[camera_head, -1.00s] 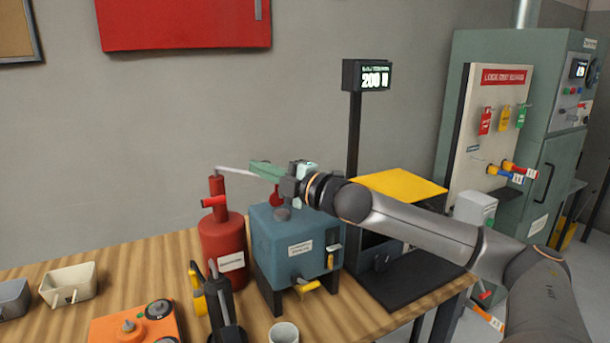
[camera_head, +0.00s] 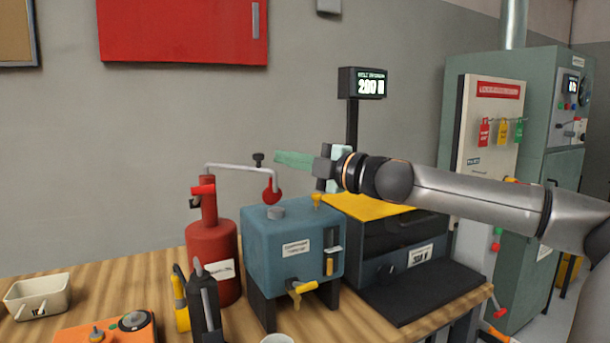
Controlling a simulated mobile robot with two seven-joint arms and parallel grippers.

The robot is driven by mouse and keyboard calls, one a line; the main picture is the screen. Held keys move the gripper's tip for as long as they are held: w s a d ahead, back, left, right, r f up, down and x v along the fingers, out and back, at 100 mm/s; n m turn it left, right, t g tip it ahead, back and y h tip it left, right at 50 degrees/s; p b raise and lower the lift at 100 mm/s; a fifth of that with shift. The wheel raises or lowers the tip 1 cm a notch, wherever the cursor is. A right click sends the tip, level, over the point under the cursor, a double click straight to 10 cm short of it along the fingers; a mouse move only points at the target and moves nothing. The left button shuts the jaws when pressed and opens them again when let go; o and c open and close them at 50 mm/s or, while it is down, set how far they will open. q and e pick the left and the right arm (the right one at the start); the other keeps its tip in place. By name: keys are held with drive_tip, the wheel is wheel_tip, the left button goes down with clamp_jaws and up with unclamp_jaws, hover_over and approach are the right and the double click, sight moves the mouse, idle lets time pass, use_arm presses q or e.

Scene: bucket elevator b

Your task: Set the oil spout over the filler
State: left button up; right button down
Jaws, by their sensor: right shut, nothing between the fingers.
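The red oil can (camera_head: 212,255) stands on the bench left of the blue gearbox (camera_head: 290,252). Its thin grey spout (camera_head: 238,168) runs right from the pump column and bends down over the gearbox top. A red round part (camera_head: 271,192) hangs at the spout's end. Below it is a grey round cap (camera_head: 276,212), which looks like the filler; exact alignment cannot be told. My right gripper (camera_head: 281,158), with green fingers, is shut and empty, above the gearbox. It appears just right of the spout's bend and apart from it. My left gripper is out of view.
A small yellow piece (camera_head: 316,200) stands on the gearbox's right top edge. A dark machine with a yellow top (camera_head: 365,207) stands to the right. A white bin (camera_head: 38,294) and an orange box (camera_head: 110,334) are at lower left. Dark and yellow tools stand before the can.

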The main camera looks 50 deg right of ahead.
drive_tip(key=shift+s+d+b, duration=0.4)
drive_tip(key=shift+s+d, duration=0.75)
drive_tip(key=shift+s, duration=0.05)
drive_tip(key=shift+f, duration=0.1)
